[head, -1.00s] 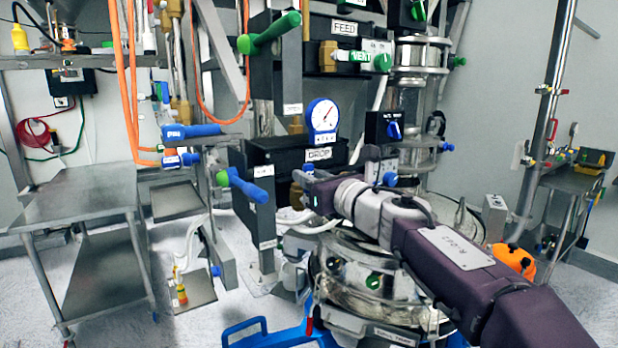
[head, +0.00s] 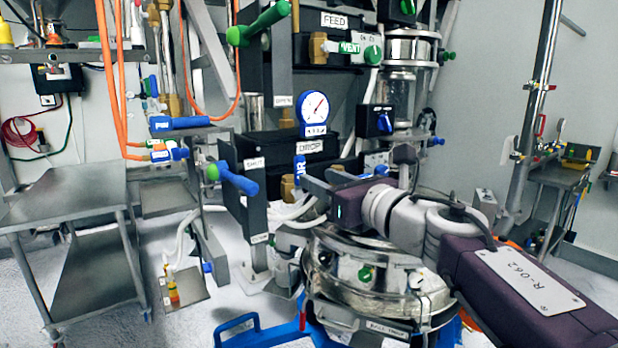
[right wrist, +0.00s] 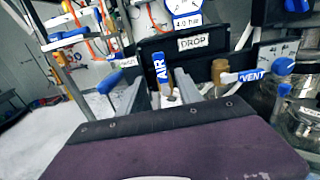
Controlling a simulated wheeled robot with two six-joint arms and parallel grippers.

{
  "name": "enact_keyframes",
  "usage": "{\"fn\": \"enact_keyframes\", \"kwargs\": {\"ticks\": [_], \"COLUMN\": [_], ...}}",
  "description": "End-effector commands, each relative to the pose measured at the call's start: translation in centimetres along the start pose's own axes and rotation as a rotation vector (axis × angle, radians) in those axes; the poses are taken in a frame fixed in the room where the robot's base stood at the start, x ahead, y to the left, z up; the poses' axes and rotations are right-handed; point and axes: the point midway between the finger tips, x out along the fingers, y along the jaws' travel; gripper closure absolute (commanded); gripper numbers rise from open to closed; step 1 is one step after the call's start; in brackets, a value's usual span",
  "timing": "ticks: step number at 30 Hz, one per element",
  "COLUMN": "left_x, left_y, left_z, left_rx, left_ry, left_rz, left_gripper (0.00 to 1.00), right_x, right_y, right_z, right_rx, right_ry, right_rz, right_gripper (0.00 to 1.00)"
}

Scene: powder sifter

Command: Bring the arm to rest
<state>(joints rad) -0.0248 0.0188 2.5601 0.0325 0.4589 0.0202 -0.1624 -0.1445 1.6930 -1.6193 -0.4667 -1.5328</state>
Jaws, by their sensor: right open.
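My right arm comes in from the lower right in the head view. Its gripper (head: 300,198) is open, in front of the black panel labelled DROP (head: 311,147). A blue upright handle marked AIR (head: 300,168) stands just beyond the fingers on a brass valve. In the right wrist view, the two grey fingers of the gripper (right wrist: 158,88) are spread, and the AIR handle (right wrist: 160,68) appears between them. I see nothing held; I cannot tell whether a finger touches the valve. My left gripper is not in view.
The steel sifter drum (head: 375,280) stands below my right forearm on a blue base (head: 275,335). A green-tipped blue handle (head: 237,180) sticks out to the left of the gripper. The gauge (head: 314,107) is above. A steel cart (head: 65,190) stands at left; floor between is partly clear.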

Motion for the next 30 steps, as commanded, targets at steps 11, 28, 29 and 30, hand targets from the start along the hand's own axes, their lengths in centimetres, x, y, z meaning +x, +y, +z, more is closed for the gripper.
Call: {"fn": "enact_keyframes", "kwargs": {"ticks": [11, 28, 29, 30], "left_x": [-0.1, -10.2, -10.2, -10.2], "left_y": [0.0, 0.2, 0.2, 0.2], "left_z": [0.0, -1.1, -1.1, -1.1], "left_rx": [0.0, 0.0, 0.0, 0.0], "left_ry": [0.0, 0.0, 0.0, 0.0], "left_rz": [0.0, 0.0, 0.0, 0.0], "left_gripper": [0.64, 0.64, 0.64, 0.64], "right_x": [-0.8, -14.2, -16.1, -18.5], "right_y": [0.0, -11.4, -10.5, -9.2], "right_z": [0.2, -28.5, -30.3, -32.5], "right_rx": [-0.001, 1.915, 2.028, 2.162], "right_ry": [0.001, 0.051, 0.005, -0.068], "right_rz": [0.0, -1.233, -1.355, -1.52], "right_gripper": [0.58, 0.58, 0.58, 0.58]}}
